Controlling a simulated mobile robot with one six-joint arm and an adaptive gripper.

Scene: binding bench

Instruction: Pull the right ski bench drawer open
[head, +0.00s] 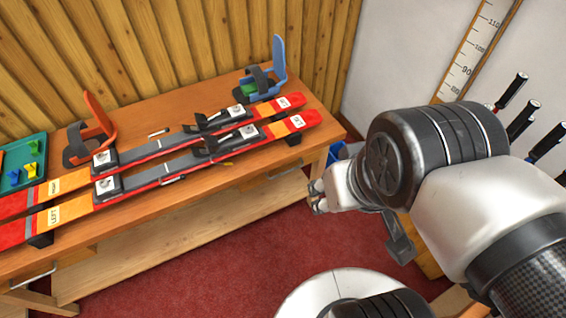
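The wooden ski bench (205,190) runs along the plank wall with a pair of skis on top. The right drawer (262,180) is under the bench top near its right end, seen steeply from above. Its front looks flush with the bench, and its handle is hard to make out. My gripper (317,198) is just right of the bench's right end, apart from the drawer in the picture. Its fingers are small and partly hidden by my wrist, so their opening is unclear. My arm covers the right side of the view.
A left drawer handle (34,278) shows at the lower left. Red and orange skis (185,160), an orange boot-like piece (98,115), a blue one (279,65) and a green tray (25,160) are on the bench. Red carpet (220,265) in front is clear.

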